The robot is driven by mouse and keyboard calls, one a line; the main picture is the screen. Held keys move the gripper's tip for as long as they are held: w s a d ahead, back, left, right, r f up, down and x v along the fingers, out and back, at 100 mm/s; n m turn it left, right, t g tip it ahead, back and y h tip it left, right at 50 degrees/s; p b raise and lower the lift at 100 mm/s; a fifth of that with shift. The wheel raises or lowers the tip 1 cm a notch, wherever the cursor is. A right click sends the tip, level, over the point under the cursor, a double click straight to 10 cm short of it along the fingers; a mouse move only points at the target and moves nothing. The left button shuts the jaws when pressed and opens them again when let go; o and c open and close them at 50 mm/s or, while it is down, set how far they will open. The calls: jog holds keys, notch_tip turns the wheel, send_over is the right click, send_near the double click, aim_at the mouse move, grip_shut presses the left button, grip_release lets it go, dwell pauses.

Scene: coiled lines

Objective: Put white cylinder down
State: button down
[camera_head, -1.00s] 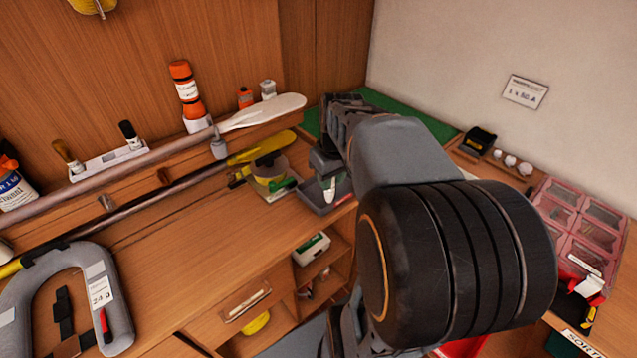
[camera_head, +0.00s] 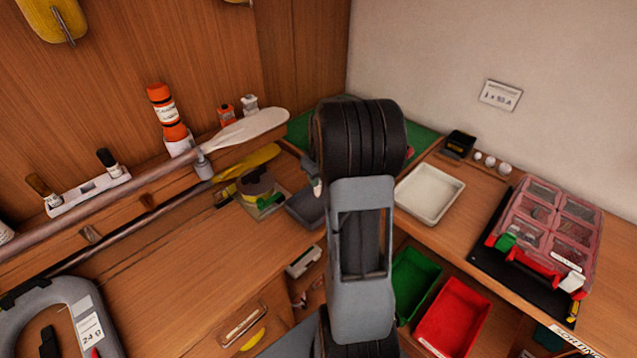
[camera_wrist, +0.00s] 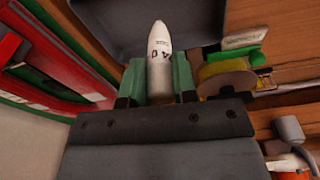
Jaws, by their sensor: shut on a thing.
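My gripper (camera_wrist: 160,80) is shut on the white cylinder (camera_wrist: 159,62) in the wrist view. The cylinder has a tapered tip and dark lettering, and sits between two green finger pads. Its lower end is hidden by the gripper body. Its tip overlaps a dark grey tray (camera_wrist: 205,22) in the wrist view; I cannot tell whether they touch. In the head view that grey tray (camera_head: 306,209) lies on the bench left of my arm, which hides most of my gripper.
A roll of yellowish tape (camera_head: 257,184) lies left of the grey tray. A white tray (camera_head: 430,194) stands empty to the right. Green (camera_head: 414,284) and red (camera_head: 452,316) bins sit below. A clear-lidded red case (camera_head: 550,230) is at the far right. The left bench has bare wood.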

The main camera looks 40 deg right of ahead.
jog(key=shift+w+d+f, duration=0.25)
jog(key=shift+f, duration=1.75)
jog(key=shift+f, duration=0.15)
jog(key=shift+f, duration=0.15)
jog(key=c, duration=0.9)
grip_release()
jog(key=shift+r, duration=0.2)
